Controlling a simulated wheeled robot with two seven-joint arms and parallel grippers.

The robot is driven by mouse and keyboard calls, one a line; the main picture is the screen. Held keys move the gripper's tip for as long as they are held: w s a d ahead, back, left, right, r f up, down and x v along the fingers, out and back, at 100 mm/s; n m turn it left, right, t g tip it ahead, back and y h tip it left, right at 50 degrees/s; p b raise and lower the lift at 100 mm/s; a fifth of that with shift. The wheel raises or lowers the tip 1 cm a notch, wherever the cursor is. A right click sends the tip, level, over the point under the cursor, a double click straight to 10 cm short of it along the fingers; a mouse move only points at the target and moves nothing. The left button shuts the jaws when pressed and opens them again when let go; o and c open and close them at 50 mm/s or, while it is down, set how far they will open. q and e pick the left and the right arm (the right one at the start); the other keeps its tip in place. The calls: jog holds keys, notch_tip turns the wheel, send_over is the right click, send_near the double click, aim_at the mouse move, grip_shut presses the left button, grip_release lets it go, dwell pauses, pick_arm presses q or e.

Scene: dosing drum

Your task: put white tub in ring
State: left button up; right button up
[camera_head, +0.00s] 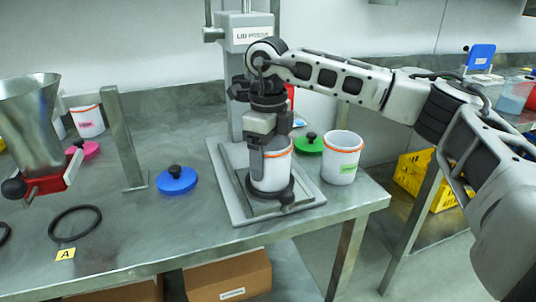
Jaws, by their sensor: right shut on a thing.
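A white tub (270,177) with an orange band near its rim stands upright at the base plate of the press (240,213). My right gripper (264,150) comes down from above and is shut on this tub, hiding part of its rim and left side. A dark ring-like piece (287,197) shows around the tub's foot; I cannot tell if the tub rests fully on the plate. A black ring (75,222) lies empty on the table by a yellow label A (65,254). Another white tub (342,158) with a green label stands right of the press. My left gripper is not in view.
A blue lid (177,181) lies left of the press and a green lid (308,143) behind it. A metal hopper with a red valve (45,184) stands at the left by a metal post (124,140). The table's front middle is clear.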

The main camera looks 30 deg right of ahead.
jog(key=shift+f, duration=0.2)
jog(key=o, duration=1)
jog(key=shift+r, duration=0.1)
jog(key=shift+c, duration=0.2)
jog(key=shift+r, duration=0.1)
jog(key=shift+r, duration=0.3)
pick_arm(q)
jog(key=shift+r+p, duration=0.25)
jog(key=shift+p, duration=0.4)
pick_arm(e)
notch_tip(320, 180, up, 12)
jog(key=shift+f, duration=0.2)
